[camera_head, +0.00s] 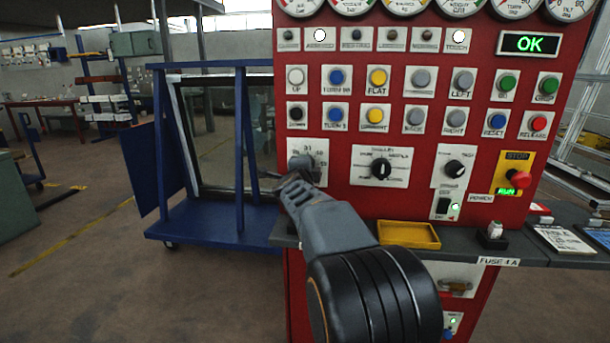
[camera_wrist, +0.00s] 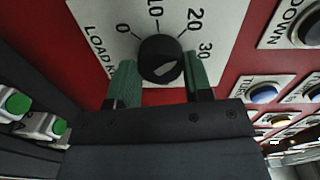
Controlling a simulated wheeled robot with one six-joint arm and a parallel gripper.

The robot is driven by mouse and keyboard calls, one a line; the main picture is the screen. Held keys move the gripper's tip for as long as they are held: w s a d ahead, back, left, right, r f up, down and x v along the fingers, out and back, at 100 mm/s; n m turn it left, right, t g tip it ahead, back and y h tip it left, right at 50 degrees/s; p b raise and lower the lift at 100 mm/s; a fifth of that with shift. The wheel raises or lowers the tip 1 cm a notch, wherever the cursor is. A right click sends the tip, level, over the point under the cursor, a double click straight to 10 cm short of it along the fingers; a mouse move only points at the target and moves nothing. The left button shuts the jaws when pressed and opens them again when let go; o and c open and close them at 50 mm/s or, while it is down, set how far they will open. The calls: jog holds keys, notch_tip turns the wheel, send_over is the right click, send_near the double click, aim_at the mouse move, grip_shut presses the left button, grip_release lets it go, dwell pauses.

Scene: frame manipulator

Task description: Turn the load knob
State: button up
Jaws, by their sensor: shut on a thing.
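The load knob (camera_wrist: 160,60) is a round black knob with a pale pointer mark on its face. It sits on a white plate (camera_wrist: 95,14) marked 0, 10, 20 and 30, with "LOAD" lettering at the left. The pale mark lies toward the 30 side. My gripper (camera_wrist: 160,68) has its green fingers on both sides of the knob, shut on it. In the head view my gripper (camera_head: 300,172) reaches the knob's plate (camera_head: 320,150) at the panel's lower left and hides most of the knob.
The red panel (camera_head: 345,205) carries several buttons, a selector knob (camera_head: 381,169), another knob (camera_head: 454,168) and a red stop button (camera_head: 519,179). A yellow tray (camera_head: 408,235) lies on the grey ledge below. A blue glass-carrying cart (camera_head: 215,220) stands left of the panel.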

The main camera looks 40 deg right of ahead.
jog(key=shift+m+b, duration=1.9)
jog(key=shift+m, duration=1.6)
jog(key=o, duration=0.9)
jog(key=shift+s, duration=0.1)
jog(key=p+v, duration=0.2)
jog(key=v, duration=1.1)
jog(key=shift+s+a+f, duration=0.1)
jog(key=shift+s+a, duration=0.1)
jog(key=shift+s, duration=0.1)
